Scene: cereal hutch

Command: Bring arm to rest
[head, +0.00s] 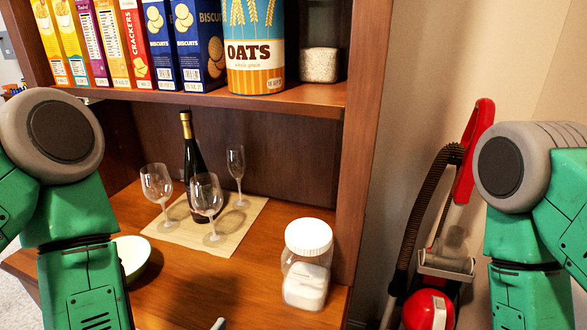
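My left arm comes in from the left, and its green links run down past the bottom edge in front of the hutch. My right arm comes in from the right, and its green links run down past the bottom edge in front of the wall and the vacuum cleaner. Neither gripper can be made out, so whether they hold anything is hidden. A small grey piece shows at the bottom edge below the counter; I cannot tell what it is.
The hutch counter (190,290) holds a white-lidded jar (307,262), a bottle (193,165) and glasses on a mat (235,228), and a bowl (135,257) partly behind my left arm. Boxes and an oats canister (255,60) fill the shelf above. A red vacuum (430,308) stands right.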

